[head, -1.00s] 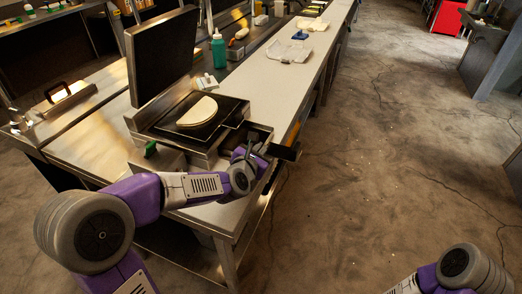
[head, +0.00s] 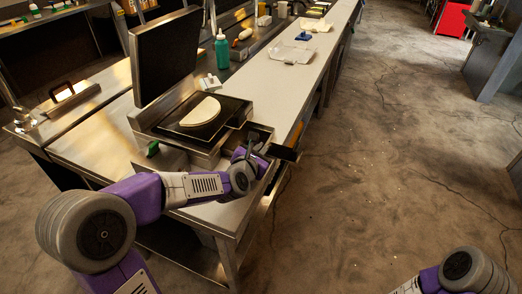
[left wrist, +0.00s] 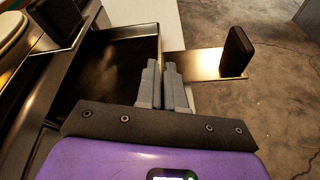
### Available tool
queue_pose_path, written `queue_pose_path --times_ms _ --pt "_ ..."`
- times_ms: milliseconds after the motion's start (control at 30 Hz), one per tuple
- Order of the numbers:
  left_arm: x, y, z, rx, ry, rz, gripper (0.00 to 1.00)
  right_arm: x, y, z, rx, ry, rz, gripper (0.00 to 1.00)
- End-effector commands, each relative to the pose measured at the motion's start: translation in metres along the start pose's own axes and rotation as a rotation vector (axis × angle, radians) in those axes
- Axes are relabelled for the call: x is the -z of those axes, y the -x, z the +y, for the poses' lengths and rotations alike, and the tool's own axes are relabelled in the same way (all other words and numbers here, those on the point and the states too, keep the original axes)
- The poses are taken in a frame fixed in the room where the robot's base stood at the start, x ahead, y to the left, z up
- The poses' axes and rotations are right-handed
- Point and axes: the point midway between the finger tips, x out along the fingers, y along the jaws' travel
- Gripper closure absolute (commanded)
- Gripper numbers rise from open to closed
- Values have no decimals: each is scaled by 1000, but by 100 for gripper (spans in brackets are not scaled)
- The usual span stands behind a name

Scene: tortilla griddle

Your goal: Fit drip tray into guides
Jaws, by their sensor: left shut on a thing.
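The drip tray (head: 262,132) looks like a dark, open, shallow box at the front right corner of the griddle (head: 170,122). In the left wrist view, its dark inside (left wrist: 108,72) lies left of the fingers. My left gripper (head: 251,148) is over the tray's near side. In the left wrist view, its grey fingers (left wrist: 162,68) are closed together at the tray's right wall and shut on it. The guides cannot be made out, and the fingers hide part of the wall. My right gripper is out of view; only part of that arm shows at lower right.
A pale tortilla (head: 201,111) lies on the griddle, under its raised dark lid (head: 164,55). A metal plate (left wrist: 200,63) with a black block (left wrist: 236,52) sticks out over the floor. A green bottle (head: 221,50) and clear container (head: 292,53) stand further back.

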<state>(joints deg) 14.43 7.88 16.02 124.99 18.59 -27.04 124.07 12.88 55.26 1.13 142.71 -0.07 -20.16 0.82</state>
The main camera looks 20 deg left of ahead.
Motion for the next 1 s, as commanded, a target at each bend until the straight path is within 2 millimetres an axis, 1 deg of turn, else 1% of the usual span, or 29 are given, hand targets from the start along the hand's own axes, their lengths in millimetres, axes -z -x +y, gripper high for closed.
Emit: queue_pose_path --times_ms 333,767,1000 --pt "1 0 6 -2 0 -2 100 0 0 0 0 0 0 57" --pt "1 0 6 -1 -1 -2 100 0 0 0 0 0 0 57" --pt "2 0 10 -2 0 -1 100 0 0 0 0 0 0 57"
